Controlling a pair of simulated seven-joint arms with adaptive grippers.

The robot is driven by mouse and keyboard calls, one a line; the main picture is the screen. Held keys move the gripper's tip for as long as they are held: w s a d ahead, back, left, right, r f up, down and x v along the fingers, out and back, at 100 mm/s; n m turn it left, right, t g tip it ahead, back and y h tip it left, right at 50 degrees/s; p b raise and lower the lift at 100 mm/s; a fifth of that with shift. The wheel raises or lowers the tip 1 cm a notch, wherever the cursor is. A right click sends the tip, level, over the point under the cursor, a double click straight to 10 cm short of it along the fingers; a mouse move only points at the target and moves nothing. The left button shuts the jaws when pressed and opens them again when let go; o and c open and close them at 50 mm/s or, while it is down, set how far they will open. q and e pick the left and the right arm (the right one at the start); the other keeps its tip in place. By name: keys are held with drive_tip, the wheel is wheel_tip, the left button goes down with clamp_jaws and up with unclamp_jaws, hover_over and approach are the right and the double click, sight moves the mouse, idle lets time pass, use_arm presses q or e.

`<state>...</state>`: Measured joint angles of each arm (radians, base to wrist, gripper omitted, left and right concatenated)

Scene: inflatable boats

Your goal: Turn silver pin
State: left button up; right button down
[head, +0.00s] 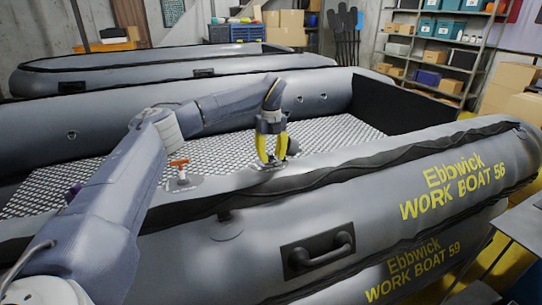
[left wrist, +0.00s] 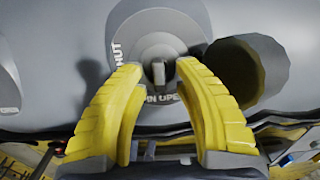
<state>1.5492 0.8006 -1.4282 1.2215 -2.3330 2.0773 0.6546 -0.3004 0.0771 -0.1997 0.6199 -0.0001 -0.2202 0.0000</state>
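The silver pin (left wrist: 158,72) stands up from the middle of a round grey valve plate (left wrist: 143,22) with white lettering, part of which reads "HUT" and "PIN OPE". My left gripper (left wrist: 160,70) is open, with one yellow fingertip on each side of the pin and a visible gap to it on both sides. In the head view my left gripper (head: 271,160) points down at the top of the near boat's tube, and its fingers hide the pin there. My right gripper is in neither view.
A dark round cap (left wrist: 250,70) stands close beside the right finger. A red T-handle (head: 179,165) rises from the tube to the left. The grey near boat (head: 350,165) has a black handle (head: 318,252) on its side. More boats (head: 150,70) lie behind.

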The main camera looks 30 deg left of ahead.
use_arm(q)
clamp_jaws()
idle(0.4)
drive_tip(key=m, duration=0.4)
drive_tip(key=shift+s+a+t+h, duration=0.15)
drive_tip(key=shift+a+t+h, duration=0.05)
drive_tip(key=shift+t+h, duration=0.1)
drive_tip(key=m, duration=0.3)
drive_tip(key=shift+s+a+m+h, duration=0.1)
drive_tip(key=shift+a+m+h, duration=0.05)
drive_tip(key=shift+m+h, duration=0.25)
drive_tip(key=m, duration=0.5)
drive_tip(key=shift+a+f+h, duration=0.1)
drive_tip(key=shift+a+h, duration=0.15)
drive_tip(key=shift+h, duration=0.15)
drive_tip(key=shift+a+m+h, duration=0.2)
drive_tip(key=shift+m+h, duration=0.3)
drive_tip(key=shift+m, duration=1.9)
